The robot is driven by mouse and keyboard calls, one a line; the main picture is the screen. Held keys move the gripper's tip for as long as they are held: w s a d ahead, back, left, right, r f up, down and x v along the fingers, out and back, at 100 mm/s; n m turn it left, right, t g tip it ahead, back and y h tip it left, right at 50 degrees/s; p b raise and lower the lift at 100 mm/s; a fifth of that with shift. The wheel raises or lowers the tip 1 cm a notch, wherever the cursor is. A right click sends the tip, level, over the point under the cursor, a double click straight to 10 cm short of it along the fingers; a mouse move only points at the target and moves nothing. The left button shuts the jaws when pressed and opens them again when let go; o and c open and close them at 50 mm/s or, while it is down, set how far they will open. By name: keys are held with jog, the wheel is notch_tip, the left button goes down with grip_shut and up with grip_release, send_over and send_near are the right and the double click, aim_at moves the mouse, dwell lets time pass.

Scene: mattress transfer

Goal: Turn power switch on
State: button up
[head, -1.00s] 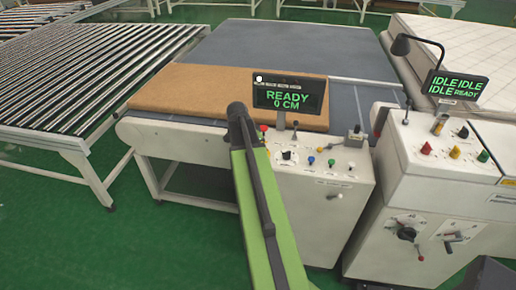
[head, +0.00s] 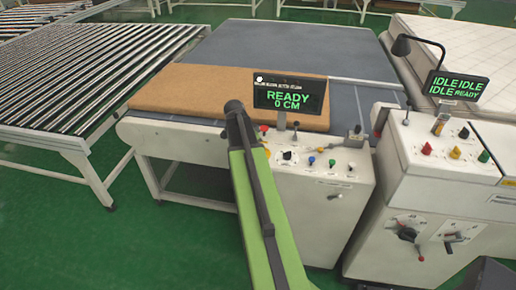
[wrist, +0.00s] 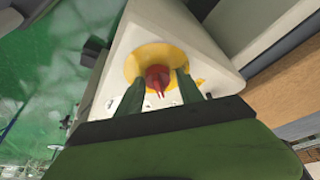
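In the wrist view, a red switch knob (wrist: 158,77) stands on a round yellow base on the corner of a white machine housing (wrist: 205,40). My gripper (wrist: 159,82) has its two dark green fingers apart, one on each side of the knob. Small gaps seem to show between the knob and the fingers. In the head view, the yellow base edge (head: 267,152) shows just beside my green arm on the white control box (head: 322,205). My gripper is hidden behind the arm there.
The control box carries several small knobs, levers and a display (head: 289,95) reading READY 0 CM. A second console (head: 430,175) with a lamp and display stands at the right. A roller conveyor (head: 85,75) is at the left. A brown mattress slab (head: 200,90) lies behind the box.

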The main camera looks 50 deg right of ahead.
jog(key=shift+o, duration=0.8)
jog(key=shift+s, duration=0.1)
jog(key=shift+r+p, duration=0.3)
jog(key=p+v, duration=1.5)
jog(key=v, duration=0.1)
jog(key=shift+a+r, duration=0.3)
